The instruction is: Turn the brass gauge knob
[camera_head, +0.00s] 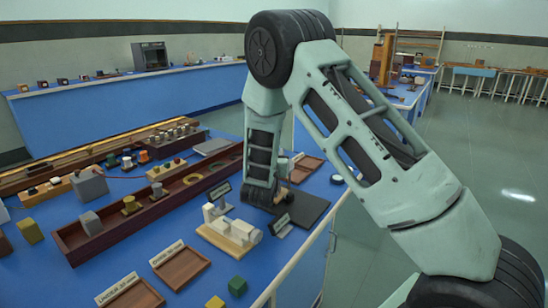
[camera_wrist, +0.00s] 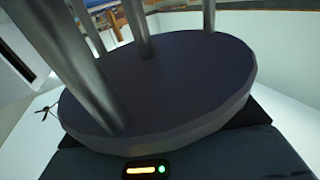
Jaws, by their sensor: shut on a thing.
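My gripper (camera_head: 266,194) is low over the blue bench, at the dark mat (camera_head: 306,207). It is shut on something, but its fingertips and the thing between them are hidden. I cannot make out the brass gauge knob in either view. A cream device (camera_head: 228,232) with a rounded end stands on a tan base just left of and nearer than my gripper. In the wrist view a dark round disc (camera_wrist: 190,85) with several silver posts fills the middle. I cannot tell what it belongs to.
A long brown tray (camera_head: 140,212) with blocks and round pieces lies to the left. Small sign plates (camera_head: 222,190) stand close to my gripper. The bench's right edge is near; open floor lies beyond.

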